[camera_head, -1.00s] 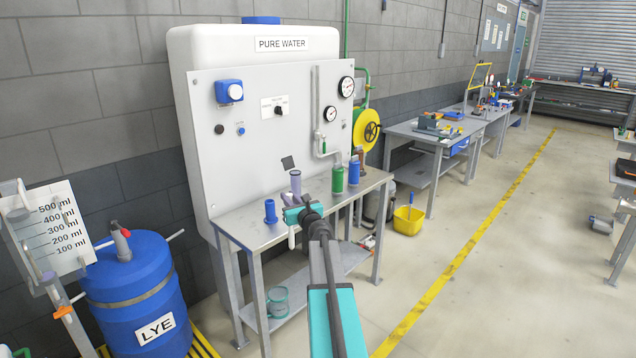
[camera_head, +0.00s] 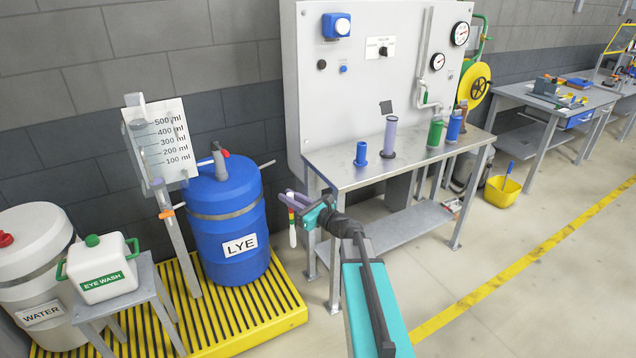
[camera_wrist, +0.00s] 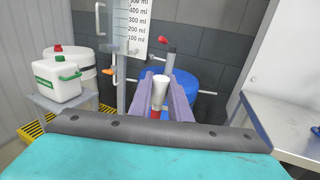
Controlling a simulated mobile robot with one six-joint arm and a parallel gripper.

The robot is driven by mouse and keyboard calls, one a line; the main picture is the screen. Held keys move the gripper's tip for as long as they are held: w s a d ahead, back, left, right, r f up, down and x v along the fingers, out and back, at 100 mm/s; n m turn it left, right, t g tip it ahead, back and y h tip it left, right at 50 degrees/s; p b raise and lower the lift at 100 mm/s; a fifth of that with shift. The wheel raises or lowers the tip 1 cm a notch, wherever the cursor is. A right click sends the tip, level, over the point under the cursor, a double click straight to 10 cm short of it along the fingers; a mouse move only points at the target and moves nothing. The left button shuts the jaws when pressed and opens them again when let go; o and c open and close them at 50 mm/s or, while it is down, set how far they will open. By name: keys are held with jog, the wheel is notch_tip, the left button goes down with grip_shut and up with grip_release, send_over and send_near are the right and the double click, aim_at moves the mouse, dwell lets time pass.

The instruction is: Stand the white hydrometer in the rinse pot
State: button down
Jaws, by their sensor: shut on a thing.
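The white hydrometer (camera_head: 293,238) hangs roughly upright from my gripper (camera_head: 291,199), with coloured bands on its upper part and a white lower end. In the wrist view the white hydrometer (camera_wrist: 159,92) sits between my two purple fingers (camera_wrist: 159,80), which are shut on it. It is in the air, left of the steel bench and in front of the lye drum. No vessel is labelled as the rinse pot. A short blue pot (camera_head: 361,153), a tall lilac cylinder (camera_head: 390,136), a green one (camera_head: 435,131) and another blue one (camera_head: 454,126) stand on the bench.
The steel bench (camera_head: 345,176) has bare top at its front left. The blue lye drum (camera_head: 224,205) stands on a yellow grating (camera_head: 285,307), beside a scale board (camera_head: 160,140) on a post. An eye wash canister (camera_head: 100,270) and a water drum (camera_head: 35,235) are farther left.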

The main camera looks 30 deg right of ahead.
jog(key=s+a+n+g+y, duration=0.3)
jog(key=s+a, duration=0.3)
jog(key=a, duration=0.4)
jog(key=s+a+n+g+y, duration=0.3)
jog(key=s+a+n+y, duration=0.1)
jog(key=a, duration=0.6)
jog(key=shift+s+g+y+b, duration=0.4)
jog(key=shift+s+y, duration=0.4)
jog(key=shift+s, duration=0.55)
